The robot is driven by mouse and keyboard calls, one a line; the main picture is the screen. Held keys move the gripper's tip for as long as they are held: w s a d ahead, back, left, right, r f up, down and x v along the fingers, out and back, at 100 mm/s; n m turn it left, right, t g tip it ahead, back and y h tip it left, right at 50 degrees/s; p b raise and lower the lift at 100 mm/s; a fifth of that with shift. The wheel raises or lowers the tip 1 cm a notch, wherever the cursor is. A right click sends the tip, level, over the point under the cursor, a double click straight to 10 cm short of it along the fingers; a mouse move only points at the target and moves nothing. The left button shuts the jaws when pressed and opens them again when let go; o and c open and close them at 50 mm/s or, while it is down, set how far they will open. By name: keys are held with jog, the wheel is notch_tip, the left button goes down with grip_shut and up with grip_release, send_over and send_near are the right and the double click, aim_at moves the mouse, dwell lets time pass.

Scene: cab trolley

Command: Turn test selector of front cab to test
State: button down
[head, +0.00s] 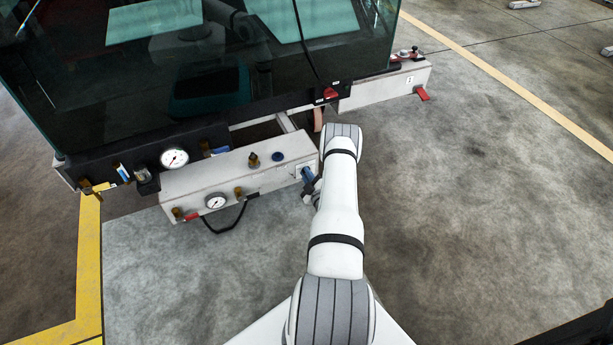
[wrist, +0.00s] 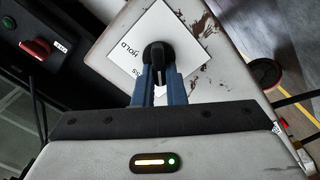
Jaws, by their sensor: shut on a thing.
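The test selector is a black rotary knob (wrist: 158,54) on a white label plate (wrist: 188,36), fixed to a scuffed pale box. The plate reads HOLD, upside down in the wrist view; other lettering is partly covered by my fingers. My gripper (wrist: 158,76) has its blue fingers on either side of the knob's grip, shut on it. The grip bar lies roughly along the fingers in the wrist view. In the head view my gripper (head: 308,178) is at the right end of the pale box (head: 240,170); the knob is hidden there.
A red knob (wrist: 36,48) on a dark panel is at the left in the wrist view. The box carries a gauge (head: 215,202) and small valves. The windowed cab (head: 200,60) stands behind. A red lever (head: 422,94) sticks out at right.

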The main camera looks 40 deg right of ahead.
jog(key=shift+a+f+n, duration=0.1)
jog(key=shift+f+n, duration=0.05)
jog(key=shift+n, duration=0.75)
jog(key=c, duration=1.5)
grip_release()
jog(key=p+v, duration=0.2)
jog(key=v, duration=0.5)
jog(key=shift+s, duration=0.35)
